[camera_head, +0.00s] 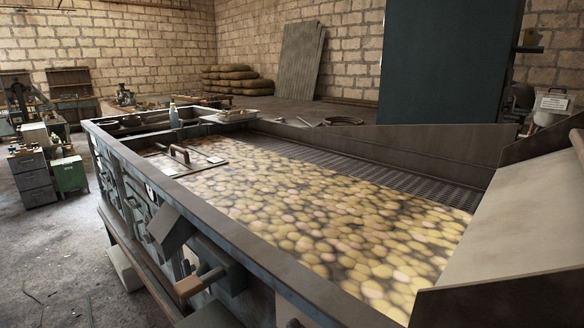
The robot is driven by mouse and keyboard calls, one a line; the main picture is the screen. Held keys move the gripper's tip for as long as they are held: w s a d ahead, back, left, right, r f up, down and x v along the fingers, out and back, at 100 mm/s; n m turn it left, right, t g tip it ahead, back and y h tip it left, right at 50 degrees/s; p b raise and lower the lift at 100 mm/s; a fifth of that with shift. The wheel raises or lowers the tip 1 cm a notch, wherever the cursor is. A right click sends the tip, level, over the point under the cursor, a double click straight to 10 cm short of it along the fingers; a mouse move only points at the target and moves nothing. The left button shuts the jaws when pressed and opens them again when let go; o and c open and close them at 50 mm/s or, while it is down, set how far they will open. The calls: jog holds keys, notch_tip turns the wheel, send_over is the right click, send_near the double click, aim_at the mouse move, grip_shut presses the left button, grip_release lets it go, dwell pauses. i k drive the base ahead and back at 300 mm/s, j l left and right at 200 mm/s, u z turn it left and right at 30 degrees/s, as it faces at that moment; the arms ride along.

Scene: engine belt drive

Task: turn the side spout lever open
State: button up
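A large metal tank (235,232) fills the middle of the view, with its long left side facing the aisle. On the lower part of that side is a short lever-like handle with a brown grip (190,287), pointing out to the left. Just above it, a grey angled box or chute (171,229) juts out from the wall. I cannot tell for certain which of these parts is the side spout lever, nor whether it is open or shut. My gripper is not in view.
Round yellowish pieces (330,220) cover the tank's inside. A sloped metal plate (515,220) rises at the right. Drawer cabinets (32,176) and a green box (70,174) stand at the left. The floor (55,255) beside the tank is mostly clear.

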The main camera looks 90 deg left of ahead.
aim_at(187, 269)
jog(key=u, duration=0.45)
jog(key=j+u, duration=0.1)
jog(key=u, duration=0.8)
jog(key=j+u, duration=0.1)
jog(key=u, duration=1.25)
